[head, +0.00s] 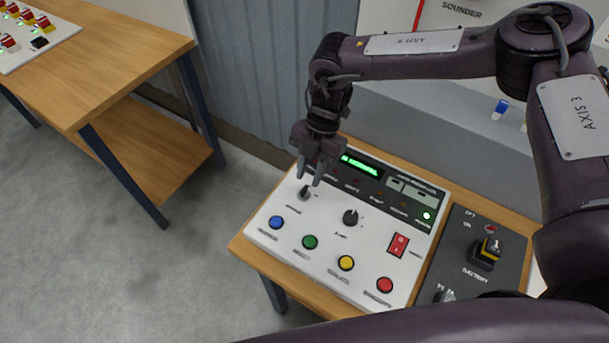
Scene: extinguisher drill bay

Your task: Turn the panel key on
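The white control panel (328,236) lies on a wooden table. A small grey key switch (304,194) sits at its upper left. The way its key points is too small to make out. My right gripper (309,182) comes down from above, with its two fingers apart and their tips just over the key switch. I cannot tell whether they touch it. My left gripper is out of view. A green-lit display (361,163) is on the dark strip at the panel's back, partly hidden by the gripper.
The panel also has a black knob (350,217), a red rocker switch (398,245) and blue, green, yellow and red buttons in front. A dark battery panel (456,251) stands at right. Another wooden table (110,60) is at far left, with clear floor between.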

